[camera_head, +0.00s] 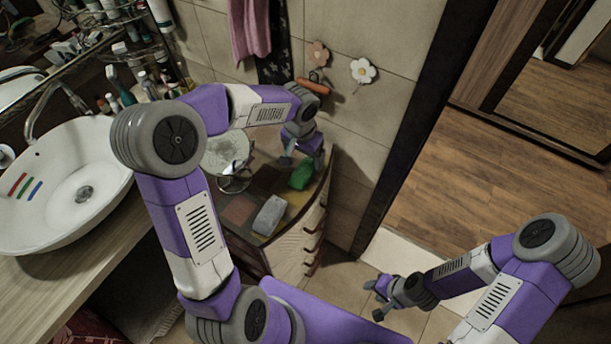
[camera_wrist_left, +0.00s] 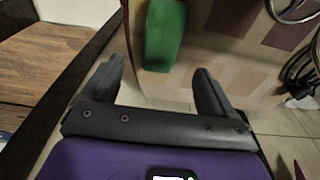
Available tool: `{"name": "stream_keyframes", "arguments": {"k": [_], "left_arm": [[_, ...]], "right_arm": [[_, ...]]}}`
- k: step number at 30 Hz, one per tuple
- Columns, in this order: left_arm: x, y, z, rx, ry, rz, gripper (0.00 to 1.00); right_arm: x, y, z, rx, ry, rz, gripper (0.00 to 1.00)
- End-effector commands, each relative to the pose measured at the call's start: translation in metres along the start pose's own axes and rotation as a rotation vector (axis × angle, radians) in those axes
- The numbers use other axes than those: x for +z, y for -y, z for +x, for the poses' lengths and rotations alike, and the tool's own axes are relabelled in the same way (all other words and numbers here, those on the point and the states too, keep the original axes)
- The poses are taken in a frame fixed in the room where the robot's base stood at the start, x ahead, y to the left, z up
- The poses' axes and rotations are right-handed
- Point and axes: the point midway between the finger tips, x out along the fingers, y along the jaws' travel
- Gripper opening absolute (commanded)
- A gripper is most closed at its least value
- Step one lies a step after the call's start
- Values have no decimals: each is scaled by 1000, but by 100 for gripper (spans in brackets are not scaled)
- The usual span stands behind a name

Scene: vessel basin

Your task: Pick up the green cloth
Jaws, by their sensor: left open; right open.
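The green cloth (camera_head: 302,174) is a small folded block on top of the patterned cabinet (camera_head: 240,209), near its right edge. It also shows in the left wrist view (camera_wrist_left: 165,35), ahead of the fingers and lined up between them. My left gripper (camera_head: 303,160) is open and empty, just above and behind the cloth in the head view. Its two fingers (camera_wrist_left: 160,68) are spread apart in the left wrist view, with the cloth beyond their tips. My right gripper (camera_head: 380,299) is open and empty, low over the floor, away from the cabinet.
A grey block (camera_head: 269,215) lies on the cabinet in front of the cloth. A round dish on a wire stand (camera_head: 227,152) stands to the left. The tiled wall (camera_head: 345,125) rises close behind my left gripper. A white basin (camera_head: 62,185) is far left.

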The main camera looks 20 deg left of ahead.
Motion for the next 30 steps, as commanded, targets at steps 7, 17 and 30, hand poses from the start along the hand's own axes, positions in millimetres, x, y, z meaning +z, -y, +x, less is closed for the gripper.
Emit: {"name": "stream_keyframes", "arguments": {"k": [7,17,30], "left_arm": [[2,0,27,1,3,0,87],[7,0,70,0,2,0,87],[7,0,73,0,0,0,63]], "right_arm": [[0,-1,3,0,0,0,43],[0,-3,8,0,0,0,43],[0,-3,8,0,0,0,43]]}}
